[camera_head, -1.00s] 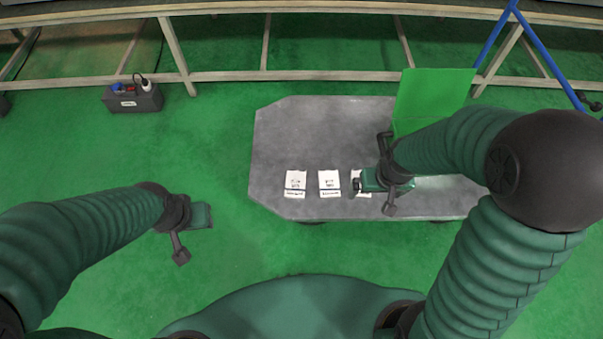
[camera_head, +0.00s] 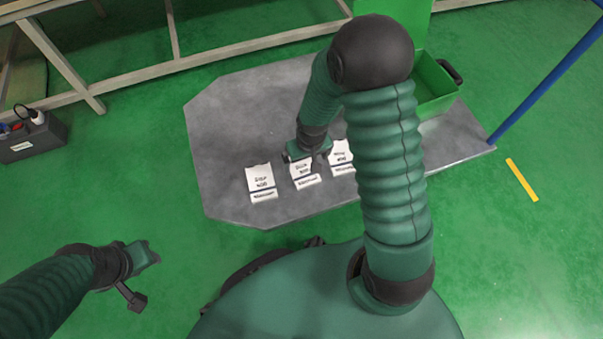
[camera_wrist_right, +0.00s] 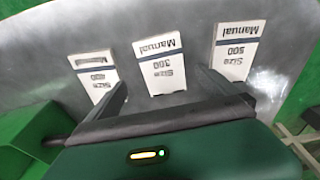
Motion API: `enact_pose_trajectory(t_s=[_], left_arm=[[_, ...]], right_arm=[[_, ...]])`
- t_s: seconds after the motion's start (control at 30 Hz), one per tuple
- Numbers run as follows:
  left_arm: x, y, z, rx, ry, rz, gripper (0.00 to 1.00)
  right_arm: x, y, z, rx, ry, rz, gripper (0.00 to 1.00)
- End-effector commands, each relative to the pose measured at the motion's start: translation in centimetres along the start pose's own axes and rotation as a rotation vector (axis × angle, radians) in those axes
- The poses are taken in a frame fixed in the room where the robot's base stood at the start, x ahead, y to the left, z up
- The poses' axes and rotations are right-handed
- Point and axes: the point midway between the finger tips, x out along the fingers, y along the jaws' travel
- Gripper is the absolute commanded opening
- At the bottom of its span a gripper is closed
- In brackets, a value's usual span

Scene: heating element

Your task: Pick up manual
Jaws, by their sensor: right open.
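Three white manuals lie in a row on the grey platform (camera_head: 225,130): a left one (camera_head: 261,178), a middle one (camera_head: 301,181) and a right one (camera_head: 341,153). My right gripper (camera_head: 308,158) is over the middle manual and hides part of it. In the right wrist view my right gripper (camera_wrist_right: 161,80) is open and empty. The middle manual, marked Size 300 (camera_wrist_right: 160,62), shows between its fingers. The manual marked Size 500 (camera_wrist_right: 237,48) is at the right there, and another manual (camera_wrist_right: 93,72) is at the left, partly hidden. My left gripper (camera_head: 143,278) is over the green floor, away from the manuals.
An open green box (camera_head: 432,88) with a black handle stands on the platform's right side. A blue pole (camera_head: 545,90) rises beside it. A dark toolbox (camera_head: 32,138) sits at the far left, by a pale frame (camera_head: 180,68). The platform's left part is clear.

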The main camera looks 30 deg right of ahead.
Motion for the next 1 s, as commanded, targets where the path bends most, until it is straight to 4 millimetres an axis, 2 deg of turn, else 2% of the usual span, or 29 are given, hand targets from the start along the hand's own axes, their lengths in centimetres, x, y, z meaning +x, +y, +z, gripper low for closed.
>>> enact_pose_trajectory(t_s=[0.17,0.3,0.4,0.63,1.0], left_arm=[[1.6,0.0,0.3,0.000,0.001,0.000,0.36],[4.2,0.0,1.0,0.000,0.001,0.000,0.36],[5.4,0.0,1.3,0.000,0.000,0.000,0.36],[5.1,0.0,1.2,0.000,0.001,0.000,0.36],[5.1,0.0,1.2,0.000,0.001,0.000,0.36]], right_arm=[[1.8,-0.1,-0.1,-0.001,0.001,0.000,0.98],[4.5,-0.5,-0.1,-0.002,0.000,0.000,0.98],[5.9,-0.5,-0.2,-0.001,-0.001,0.000,0.98],[5.7,-0.5,-0.3,0.000,0.000,0.000,0.98],[5.7,-0.5,-0.3,0.000,0.000,-0.001,0.51]])
